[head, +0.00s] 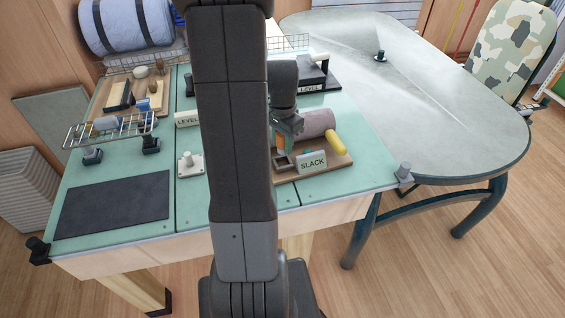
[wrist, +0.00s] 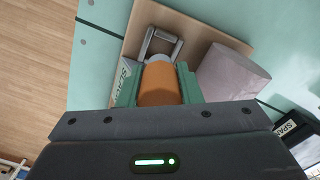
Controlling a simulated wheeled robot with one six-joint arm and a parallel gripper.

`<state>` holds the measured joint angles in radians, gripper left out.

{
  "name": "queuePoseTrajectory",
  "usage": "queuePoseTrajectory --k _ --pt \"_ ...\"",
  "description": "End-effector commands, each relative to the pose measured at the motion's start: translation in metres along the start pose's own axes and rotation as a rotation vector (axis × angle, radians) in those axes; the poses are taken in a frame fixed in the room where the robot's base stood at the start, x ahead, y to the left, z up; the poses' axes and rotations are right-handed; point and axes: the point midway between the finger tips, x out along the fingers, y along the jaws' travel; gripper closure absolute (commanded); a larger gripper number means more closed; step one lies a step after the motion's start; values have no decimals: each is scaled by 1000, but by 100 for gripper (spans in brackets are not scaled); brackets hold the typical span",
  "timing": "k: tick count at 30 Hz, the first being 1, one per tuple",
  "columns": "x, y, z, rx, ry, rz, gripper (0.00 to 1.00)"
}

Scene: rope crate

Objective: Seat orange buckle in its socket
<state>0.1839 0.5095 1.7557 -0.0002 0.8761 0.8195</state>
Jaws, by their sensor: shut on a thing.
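The orange buckle (wrist: 158,84) is between the green fingers of my gripper (wrist: 158,78) in the wrist view, and the gripper is shut on it. A small patch of orange (head: 280,145) also shows in the head view below my gripper (head: 287,131). A grey metal frame (wrist: 148,47), which looks like the socket, lies on the wooden board just beyond the buckle's end. It also shows in the head view (head: 284,168). I cannot tell whether the buckle touches the frame or enters it.
A mauve cylinder (head: 317,123) and a yellow rounded piece (head: 334,141) sit on the board beside a SLACK sign (head: 312,162). The dark mat (head: 115,205) at left is bare.

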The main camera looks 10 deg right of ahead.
Motion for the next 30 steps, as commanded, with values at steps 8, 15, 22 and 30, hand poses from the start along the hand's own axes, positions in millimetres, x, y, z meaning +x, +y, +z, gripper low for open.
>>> queuePoseTrajectory --k 8,15,22,30 --pt "11 0 0 0 0 0 100" --pt "21 0 0 0 -1 1 100" --pt "30 0 0 0 -1 1 100" --pt "33 0 0 0 0 0 100"
